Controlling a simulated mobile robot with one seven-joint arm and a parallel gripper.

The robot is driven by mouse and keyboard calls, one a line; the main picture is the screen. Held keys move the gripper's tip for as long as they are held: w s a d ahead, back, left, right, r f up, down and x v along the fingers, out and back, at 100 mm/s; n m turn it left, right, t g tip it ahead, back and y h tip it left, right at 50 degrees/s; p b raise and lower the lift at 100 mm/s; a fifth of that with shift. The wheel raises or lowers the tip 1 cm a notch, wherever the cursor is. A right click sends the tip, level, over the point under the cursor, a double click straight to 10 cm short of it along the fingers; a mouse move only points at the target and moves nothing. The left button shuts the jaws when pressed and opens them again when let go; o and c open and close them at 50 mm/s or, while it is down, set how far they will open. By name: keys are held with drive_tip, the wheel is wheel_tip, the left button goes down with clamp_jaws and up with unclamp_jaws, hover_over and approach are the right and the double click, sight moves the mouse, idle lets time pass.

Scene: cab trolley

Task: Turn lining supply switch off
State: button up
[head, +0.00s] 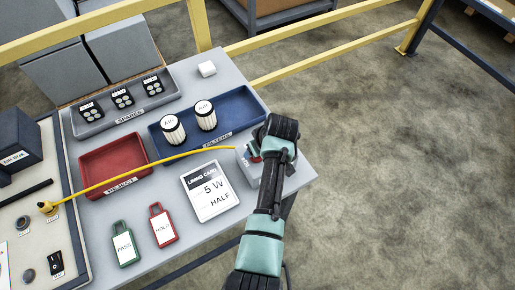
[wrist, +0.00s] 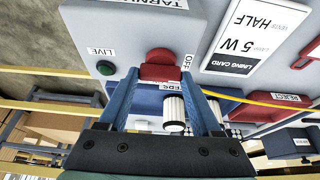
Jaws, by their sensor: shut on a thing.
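The lining supply switch is a grey box (head: 245,168) at the right end of the table in the head view, mostly hidden under my wrist. In the wrist view the grey box (wrist: 130,35) carries a red handle (wrist: 158,68), an OFF label (wrist: 187,63), a LIVE label (wrist: 100,51) and a green lamp (wrist: 105,68). My gripper (wrist: 158,75) is shut on the red handle, with one blue finger on each side. The handle's end lies near the OFF label. My arm's end (head: 270,140) is over the box in the head view.
A yellow cable (head: 130,176) runs from the left panel to the box. Beside it lie the lining card (head: 210,190), a red HOLD tag (head: 162,225), a green PASS tag (head: 124,243), a red reject tray (head: 112,165) and a blue filters tray (head: 240,105). Yellow rails stand behind.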

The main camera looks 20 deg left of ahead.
drive_tip(key=o, duration=1.4)
drive_tip(key=shift+r, duration=0.1)
drive_tip(key=v, duration=1.2)
drive_tip(key=shift+s+d+r, duration=0.15)
drive_tip(key=shift+r, duration=0.2)
drive_tip(key=w+d+r+m+t, duration=0.2)
drive_tip(key=w+r+t, duration=0.15)
drive_tip(key=r, duration=0.75)
drive_tip(key=w+d+r+m+t, duration=0.2)
drive_tip(key=r+t, duration=0.3)
drive_tip(key=r, duration=0.5)
drive_tip(key=w+d+r+m+t, duration=0.1)
drive_tip(key=w+d+r+t, duration=0.3)
drive_tip(key=r, duration=0.7)
drive_tip(key=s+d+r+m+t+h, duration=0.1)
drive_tip(key=s+r+m+t, duration=0.1)
drive_tip(key=s+r+t, duration=0.2)
drive_tip(key=s+d+r+m+t+h, duration=0.1)
drive_tip(key=s+r+t, duration=0.3)
drive_tip(key=s+r, duration=0.4)
drive_tip(key=s+d+r+m+t+h, duration=0.1)
drive_tip(key=s+r+t, duration=0.3)
drive_tip(key=r, duration=1)
drive_tip(key=shift+s+d+m+h, duration=0.15)
drive_tip(key=shift+s+d+m, duration=0.1)
drive_tip(key=shift+s+m, duration=0.25)
drive_tip(key=shift+s+d+m+h, duration=0.2)
drive_tip(key=shift+s+m, duration=0.1)
drive_tip(key=shift+s, duration=0.3)
